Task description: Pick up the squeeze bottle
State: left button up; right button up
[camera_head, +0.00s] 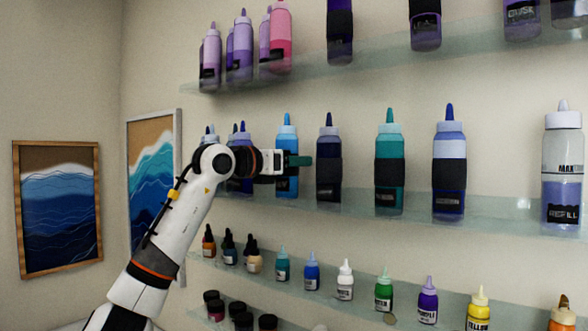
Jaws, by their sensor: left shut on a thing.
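A bright blue squeeze bottle (287,186) with a pale blue collar and a blue pointed nozzle stands upright at the middle glass shelf. My left arm reaches in from the lower left. My left gripper (292,161) is level with the bottle's upper body and shut on it. The gripper hides part of the bottle, and I cannot tell whether its base touches the shelf. My right gripper is out of view.
A dark navy bottle (328,160) stands close to the right on the middle shelf (400,203), then a teal bottle (389,150) and a blue one (448,150). Purple bottles stand partly behind my wrist. Shelves above and below hold more bottles.

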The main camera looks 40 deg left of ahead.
aim_at(293, 134)
pick_arm(q)
notch_tip(293, 134, up, 6)
jog(key=shift+d+f, duration=0.1)
jog(key=shift+s+r, duration=0.2)
jog(key=shift+s, duration=0.05)
jog(key=s+d+b, duration=0.2)
jog(key=s+b, duration=0.3)
jog(key=s, duration=1.3)
jog(key=shift+s, duration=0.3)
